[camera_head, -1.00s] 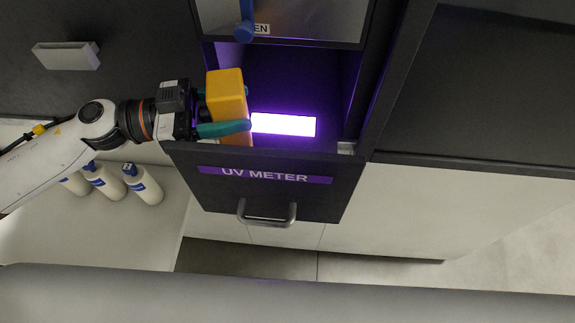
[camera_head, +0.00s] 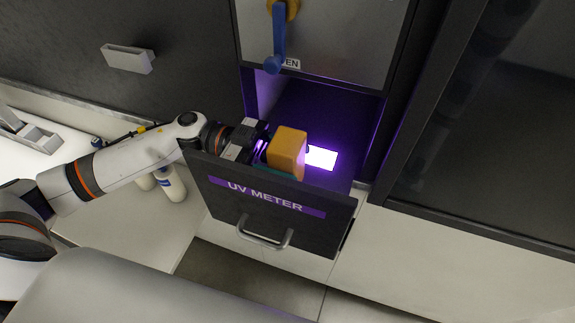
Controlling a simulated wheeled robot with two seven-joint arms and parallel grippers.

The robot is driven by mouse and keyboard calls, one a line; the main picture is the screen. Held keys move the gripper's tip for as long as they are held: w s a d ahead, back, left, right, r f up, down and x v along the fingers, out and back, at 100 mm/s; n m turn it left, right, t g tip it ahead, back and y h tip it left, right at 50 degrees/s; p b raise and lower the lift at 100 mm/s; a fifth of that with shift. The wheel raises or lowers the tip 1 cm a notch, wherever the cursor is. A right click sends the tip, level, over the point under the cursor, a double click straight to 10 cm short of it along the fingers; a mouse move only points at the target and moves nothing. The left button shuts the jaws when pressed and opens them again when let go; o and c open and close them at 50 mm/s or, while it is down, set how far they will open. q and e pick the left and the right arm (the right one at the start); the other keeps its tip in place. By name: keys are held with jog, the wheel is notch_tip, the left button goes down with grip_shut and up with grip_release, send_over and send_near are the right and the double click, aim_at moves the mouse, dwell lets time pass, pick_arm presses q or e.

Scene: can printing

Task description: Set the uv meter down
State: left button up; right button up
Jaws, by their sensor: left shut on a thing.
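The uv meter (camera_head: 287,150) is a yellow-orange block. My left gripper (camera_head: 275,165) is shut on it, with a teal finger showing along its lower side. The gripper and meter are inside the open drawer (camera_head: 268,205) labelled UV METER, behind its front panel. A bright white-violet lit patch (camera_head: 321,158) lies just to the right of the meter. The meter's underside is hidden, so I cannot tell whether it touches the drawer floor. My right gripper is not in view.
A metal panel (camera_head: 325,42) with a blue-handled lever (camera_head: 276,45) is above the drawer. A white bottle (camera_head: 171,184) stands on the white counter at left, partly behind my arm. A grey tray (camera_head: 30,132) is at far left. A dark cabinet (camera_head: 490,130) is on the right.

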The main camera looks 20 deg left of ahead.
pick_arm(q)
jog(key=shift+d+f+p, duration=0.25)
jog(key=shift+f+p, duration=0.05)
jog(key=shift+f, duration=0.9)
jog(key=shift+a+f, duration=0.15)
jog(key=shift+f, duration=0.05)
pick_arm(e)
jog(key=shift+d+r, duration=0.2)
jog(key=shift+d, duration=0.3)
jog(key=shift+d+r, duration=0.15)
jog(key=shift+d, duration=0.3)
pick_arm(q)
jog(key=shift+f, duration=0.1)
jog(key=o, duration=1.1)
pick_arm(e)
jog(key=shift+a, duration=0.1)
pick_arm(q)
jog(key=shift+r, duration=0.2)
jog(key=a+b, duration=0.3)
jog(key=a, duration=0.2)
jog(key=a+b, duration=0.2)
jog(key=a, duration=0.4)
jog(key=shift+w+a+f+b, duration=0.15)
jog(key=shift+w+f+b, duration=0.05)
jog(key=shift+b, duration=0.2)
jog(key=shift+a+r, duration=0.15)
jog(key=shift+a, duration=0.2)
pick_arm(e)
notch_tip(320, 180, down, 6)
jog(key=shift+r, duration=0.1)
